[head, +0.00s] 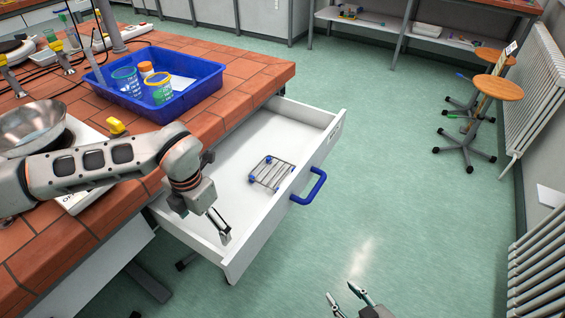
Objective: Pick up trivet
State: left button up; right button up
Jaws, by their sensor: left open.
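The trivet (272,173) is a small metal wire rack with blue feet. It lies on the floor of an open white drawer (229,180), toward the front panel with the blue handle (309,187). My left gripper (223,234) points down over the near end of the drawer. It is open and empty, apart from the trivet and to its lower left. My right gripper (342,294) shows at the bottom edge of the head view, over the green floor. Its fingers are spread with nothing between them.
The drawer is pulled out from under a red tiled bench (255,70). A blue bin (205,86) with cups stands on the bench, and a metal bowl (31,124) sits at the left. Stools (495,88) stand farther off. The drawer around the trivet is clear.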

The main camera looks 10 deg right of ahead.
aim_at(252, 178)
jog(key=i+l, duration=0.85)
jog(key=l, duration=0.1)
